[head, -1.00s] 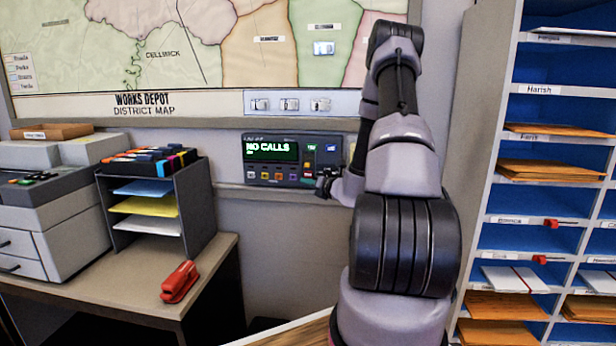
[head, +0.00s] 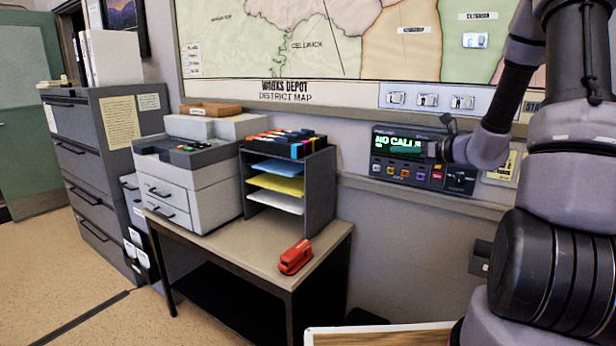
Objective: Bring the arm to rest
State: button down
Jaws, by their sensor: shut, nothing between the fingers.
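My arm comes in at the right of the head view, bent upward, with its wrist reaching down and left. My gripper (head: 438,150) is small and dark at the wrist's end. It appears in front of the right part of the call panel (head: 381,158) on the wall and covers the end of its "NO CALLS" display. The fingers are shut with nothing held. I cannot tell whether the gripper touches the panel.
A desk (head: 241,246) carries a printer (head: 185,170), a paper sorter (head: 322,190) and a red stapler (head: 296,257). A filing cabinet (head: 88,170) stands at the left. Open floor (head: 60,275) lies at lower left.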

jog(key=s+a+r+n+g+h, duration=0.1)
jog(key=s+a+r+n+g, duration=0.35)
jog(key=s+n, duration=0.3)
jog(key=s+a+r+n+g, duration=0.35)
jog(key=s+a+n, duration=0.3)
jog(key=s, duration=0.25)
jog(key=s+d+r+n+t+h, duration=0.1)
jog(key=s+d+r+n+h, duration=0.2)
jog(key=s+d+n, duration=0.1)
jog(key=s+d+r+n+t+h, duration=0.2)
jog(key=s+d+r+n+h, duration=0.1)
jog(key=s+n, duration=0.4)
jog(key=shift+s+d+r+h, duration=0.3)
jog(key=shift+s+h, duration=0.5)
jog(key=shift+s, duration=0.45)
